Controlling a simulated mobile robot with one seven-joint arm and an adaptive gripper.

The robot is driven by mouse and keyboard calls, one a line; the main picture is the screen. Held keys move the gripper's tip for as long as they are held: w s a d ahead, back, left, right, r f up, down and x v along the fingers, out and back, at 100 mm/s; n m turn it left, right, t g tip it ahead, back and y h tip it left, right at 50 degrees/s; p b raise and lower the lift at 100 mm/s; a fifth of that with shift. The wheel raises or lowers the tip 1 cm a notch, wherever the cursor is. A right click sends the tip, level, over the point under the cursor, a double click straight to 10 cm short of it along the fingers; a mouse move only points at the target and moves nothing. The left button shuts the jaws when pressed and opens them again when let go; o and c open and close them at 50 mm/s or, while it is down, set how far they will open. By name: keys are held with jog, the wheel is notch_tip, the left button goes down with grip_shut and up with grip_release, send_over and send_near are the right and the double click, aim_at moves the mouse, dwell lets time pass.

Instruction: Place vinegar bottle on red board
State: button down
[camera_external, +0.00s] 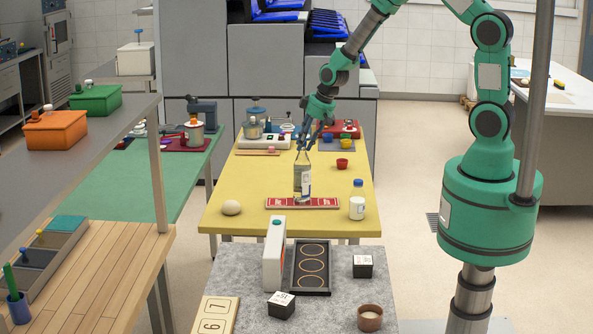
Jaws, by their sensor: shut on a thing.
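The vinegar bottle (302,178) is a clear glass bottle with a pale label, upright over the middle of the red board (324,203). The red board is a flat red strip with white markings on the yellow table. My gripper (304,146) points down and is shut on the bottle's neck. The bottle's lower end overlaps the board in this view; I cannot tell whether it touches the board.
A white bottle with a blue cap (357,200) stands just right of the board. A pale round object (231,207) lies to its left. A small red cup (342,163) and several containers sit farther back. A grey table (235,280) with blocks stands in front.

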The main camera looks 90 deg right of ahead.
jog(key=shift+f, duration=0.55)
jog(key=c, duration=1.4)
grip_release()
jog(key=v, duration=1.2)
jog(key=shift+s, duration=0.1)
